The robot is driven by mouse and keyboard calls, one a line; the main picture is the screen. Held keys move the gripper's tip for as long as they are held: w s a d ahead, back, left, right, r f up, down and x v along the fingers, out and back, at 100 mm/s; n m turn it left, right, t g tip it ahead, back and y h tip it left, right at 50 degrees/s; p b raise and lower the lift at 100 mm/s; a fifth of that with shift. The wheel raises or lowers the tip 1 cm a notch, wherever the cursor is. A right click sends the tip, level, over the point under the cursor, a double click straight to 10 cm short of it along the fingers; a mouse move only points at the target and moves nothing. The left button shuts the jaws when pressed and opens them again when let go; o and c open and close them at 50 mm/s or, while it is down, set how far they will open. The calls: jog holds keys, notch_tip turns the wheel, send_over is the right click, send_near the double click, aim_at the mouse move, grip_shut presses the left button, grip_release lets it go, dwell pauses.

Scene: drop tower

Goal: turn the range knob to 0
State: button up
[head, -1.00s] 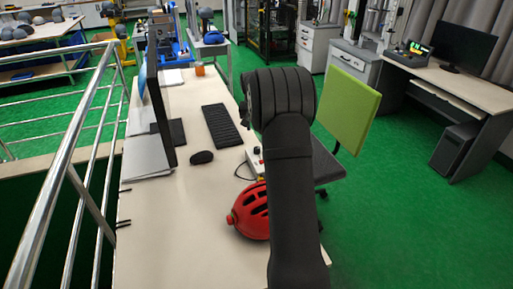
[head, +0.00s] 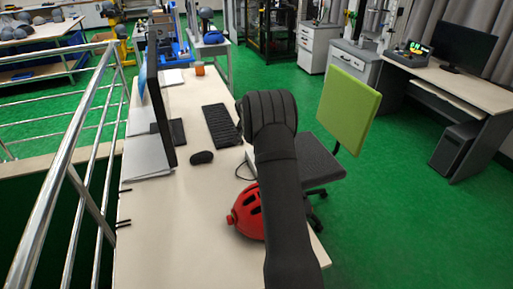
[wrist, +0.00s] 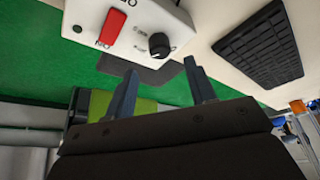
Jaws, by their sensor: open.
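The range knob (wrist: 159,45) is a small black round knob on a white control box (wrist: 175,22) at the top of the wrist view. A red switch (wrist: 111,27) sits beside it on the same face. My gripper (wrist: 157,80) is open and empty, its two fingers apart and pointing toward the box. The knob's markings are too small to read. In the head view my arm covers most of the box and the gripper.
A red helmet (head: 246,212) lies on the desk (head: 160,235) beside my arm. A keyboard (head: 221,125) and a mouse (head: 202,157) are farther back. A green-backed chair (head: 347,105) stands right of the desk. A metal railing (head: 60,170) runs along the left.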

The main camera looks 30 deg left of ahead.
jog(key=x, duration=0.6)
jog(key=c, duration=1)
